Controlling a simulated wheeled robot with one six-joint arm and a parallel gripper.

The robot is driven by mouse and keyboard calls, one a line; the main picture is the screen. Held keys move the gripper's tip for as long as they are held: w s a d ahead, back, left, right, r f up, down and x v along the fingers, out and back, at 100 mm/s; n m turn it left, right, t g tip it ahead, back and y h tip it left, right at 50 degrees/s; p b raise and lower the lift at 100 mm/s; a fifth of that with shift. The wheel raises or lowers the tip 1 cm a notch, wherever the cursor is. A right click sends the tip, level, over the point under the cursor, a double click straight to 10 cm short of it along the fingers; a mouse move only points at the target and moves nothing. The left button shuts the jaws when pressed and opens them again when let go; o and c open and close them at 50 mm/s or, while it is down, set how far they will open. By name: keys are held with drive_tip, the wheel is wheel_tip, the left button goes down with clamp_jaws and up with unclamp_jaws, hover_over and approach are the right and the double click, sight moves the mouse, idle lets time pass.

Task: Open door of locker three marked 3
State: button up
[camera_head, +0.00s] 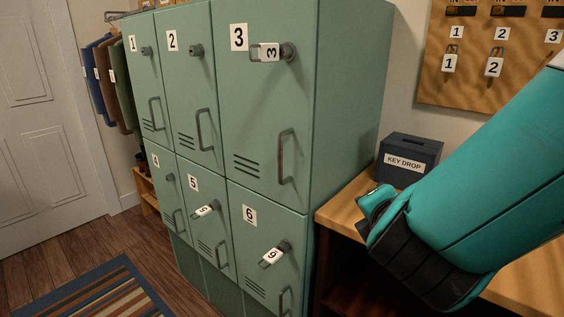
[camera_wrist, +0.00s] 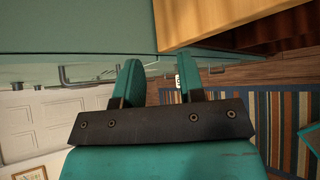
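Locker three (camera_head: 262,115) is the green upper-right locker in the head view, with a "3" plate, and its door is closed. A key with a "3" tag (camera_head: 270,52) sits in its lock (camera_head: 288,52). Its vertical metal handle (camera_head: 286,157) is at the lower right of the door. My gripper (camera_head: 374,203) is right of the locker block, above the wooden desk and apart from the handle. In the wrist view my gripper (camera_wrist: 157,78) has its two teal fingers apart, with nothing held. A grey handle (camera_wrist: 64,76) shows left of them; I cannot tell which locker's.
Lockers 5 (camera_head: 204,225) and 6 (camera_head: 262,235) below have tagged keys in their locks. A dark key drop box (camera_head: 408,158) stands on the desk (camera_head: 343,212). A key board (camera_head: 490,70) hangs behind. A striped rug (camera_head: 100,292) lies on the floor at left.

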drive_tip(key=a+r+n+t+y, duration=0.1)
drive_tip(key=a+n+t+y, duration=0.1)
drive_tip(key=a+n, duration=0.3)
drive_tip(key=n+t+y, duration=0.2)
drive_tip(key=n+y, duration=0.3)
drive_tip(key=n, duration=0.6)
approach(281, 155)
drive_tip(key=shift+m, duration=0.3)
drive_tip(key=p+x, duration=0.9)
drive_tip(key=p, duration=0.3)
drive_tip(key=shift+w+r, duration=0.1)
drive_tip(key=shift+w, duration=0.25)
drive_tip(key=shift+w+a+p, duration=0.25)
drive_tip(key=shift+w+p, duration=0.1)
drive_tip(key=shift+w, duration=0.05)
clamp_jaws()
